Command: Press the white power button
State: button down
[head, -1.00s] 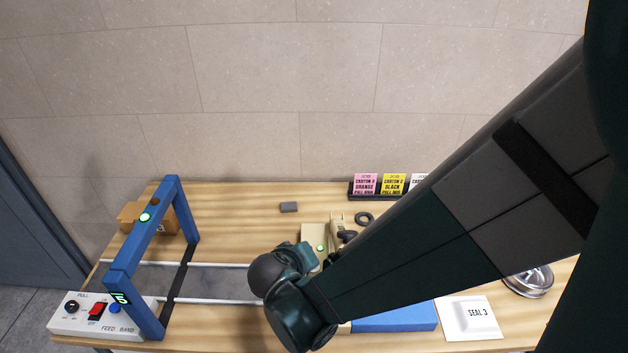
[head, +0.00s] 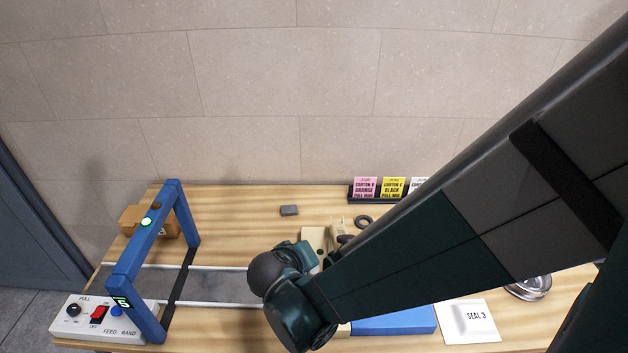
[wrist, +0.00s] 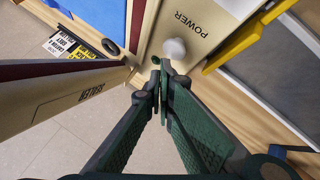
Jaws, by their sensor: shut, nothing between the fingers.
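The white power button (wrist: 174,48) shows in the wrist view as a round white knob on a cream panel (wrist: 205,20) marked POWER. My gripper (wrist: 159,72) is shut and empty, its dark green fingertips just below and left of the button in the picture. A small gap shows there, but I cannot tell the height between tips and button. A small dark green spot (wrist: 155,60) lies beside the tips. In the head view the cream press (head: 313,237) is mostly behind my arm; the button and fingertips are hidden.
A cream bar marked SEALER (wrist: 85,92) stands close left of my fingers, and a yellow bar (wrist: 245,42) lies to the right. The blue frame (head: 122,265) and control box (head: 75,325) are at left. A blue block (head: 395,320) and SEAL 3 card (head: 468,322) lie at right.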

jog(key=shift+r, duration=0.15)
dwell(0.3)
notch_tip(320, 180, up, 6)
jog(key=p, duration=0.3)
jog(key=shift+p, duration=0.4)
dwell(0.4)
notch_tip(320, 180, up, 18)
jog(key=s+d+f+m+g+y+b, duration=0.1)
jog(key=s+d+m+g+b, duration=0.15)
jog(key=d+b, duration=0.8)
jog(key=s+d+m+y+b, duration=0.25)
jog(key=s+d+b, duration=0.45)
jog(key=s+d, duration=0.55)
notch_tip(320, 180, down, 20)
jog(key=shift+w+d+f+t+h, duration=0.2)
jog(key=shift+w+d+t+h, duration=0.15)
jog(key=shift+d+t, duration=0.1)
dwell(0.4)
dwell(1.3)
